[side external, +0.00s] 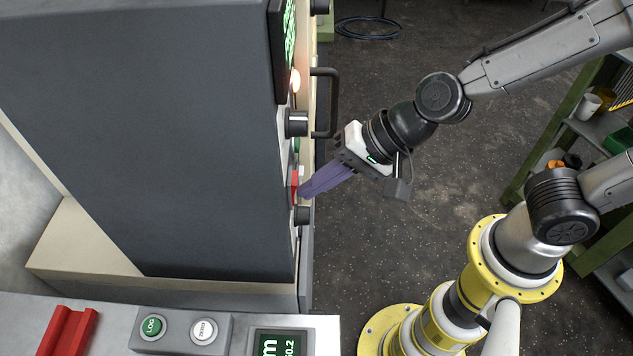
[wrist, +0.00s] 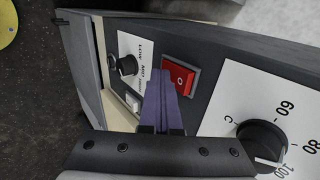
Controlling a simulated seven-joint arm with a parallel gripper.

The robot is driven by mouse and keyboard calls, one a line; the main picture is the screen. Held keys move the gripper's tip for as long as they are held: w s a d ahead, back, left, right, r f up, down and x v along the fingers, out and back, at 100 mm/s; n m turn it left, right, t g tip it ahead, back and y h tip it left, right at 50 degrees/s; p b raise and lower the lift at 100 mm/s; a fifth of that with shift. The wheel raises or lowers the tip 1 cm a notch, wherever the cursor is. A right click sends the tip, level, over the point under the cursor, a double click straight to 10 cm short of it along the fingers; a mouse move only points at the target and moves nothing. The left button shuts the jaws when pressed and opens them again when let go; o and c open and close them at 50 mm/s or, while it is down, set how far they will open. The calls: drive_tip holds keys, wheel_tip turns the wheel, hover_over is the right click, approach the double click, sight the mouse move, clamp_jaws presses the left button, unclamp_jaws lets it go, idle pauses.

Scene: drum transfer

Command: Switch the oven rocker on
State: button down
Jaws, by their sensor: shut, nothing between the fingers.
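In the side view the red rocker (side external: 294,183) shows edge-on on the panel. My gripper (side external: 304,191) has its purple fingers shut and empty, with the tips close to the panel at the rocker's lower part. In the wrist view my gripper (wrist: 159,73) has its tips just left of the rocker; contact cannot be told.
A large black temperature dial (wrist: 262,139) is at right.

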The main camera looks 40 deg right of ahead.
drive_tip(key=shift+r, duration=0.75)
drive_tip(key=s+d+f+v, duration=0.1)
drive_tip(key=v, duration=1.2)
drive_tip(key=shift+s+d+f, duration=0.2)
drive_tip(key=shift+f, duration=0.2)
drive_tip(key=shift+f, duration=0.15)
drive_tip(key=shift+s+d+f, duration=0.1)
drive_tip(key=shift+f, duration=0.4)
